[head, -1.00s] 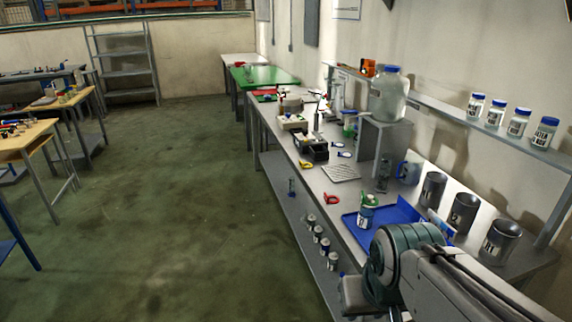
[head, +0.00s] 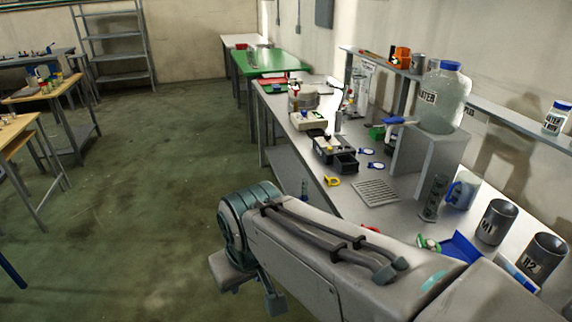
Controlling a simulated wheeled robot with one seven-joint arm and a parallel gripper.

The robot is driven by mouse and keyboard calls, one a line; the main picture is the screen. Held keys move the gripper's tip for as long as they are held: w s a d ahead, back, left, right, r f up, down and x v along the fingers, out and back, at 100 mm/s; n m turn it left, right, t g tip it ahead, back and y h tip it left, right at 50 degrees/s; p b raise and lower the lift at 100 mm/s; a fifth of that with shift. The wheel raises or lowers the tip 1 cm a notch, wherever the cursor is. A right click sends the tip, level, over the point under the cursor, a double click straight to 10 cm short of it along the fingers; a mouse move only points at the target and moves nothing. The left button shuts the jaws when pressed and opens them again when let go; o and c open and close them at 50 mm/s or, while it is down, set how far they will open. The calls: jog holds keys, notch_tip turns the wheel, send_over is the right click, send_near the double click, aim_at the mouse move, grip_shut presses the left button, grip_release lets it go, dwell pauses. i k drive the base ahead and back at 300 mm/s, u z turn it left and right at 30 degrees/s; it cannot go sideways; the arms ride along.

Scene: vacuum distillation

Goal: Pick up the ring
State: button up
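Several small ring-like pieces lie on the long grey bench; I cannot tell which one the task means. A yellow ring-shaped piece (head: 331,181) lies near the bench's front edge, left of a grey grid plate. Two blue-rimmed pieces (head: 375,165) lie further back, behind the grid plate. A red piece (head: 372,229) shows only partly above my arm, which hides the rest. My arm stretches across the lower middle of the view, in front of the bench edge. My gripper's fingers do not show.
The grey grid plate (head: 376,192) lies mid-bench. A black open box (head: 335,153) stands behind the yellow piece. A large water jar (head: 441,98) stands on a grey stand at right.

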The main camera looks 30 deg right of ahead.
aim_at(327, 181)
jog(key=z, duration=0.45)
jog(key=i, duration=1.1)
jog(key=z, duration=1.15)
jog(key=i, duration=0.3)
jog(key=z, duration=0.15)
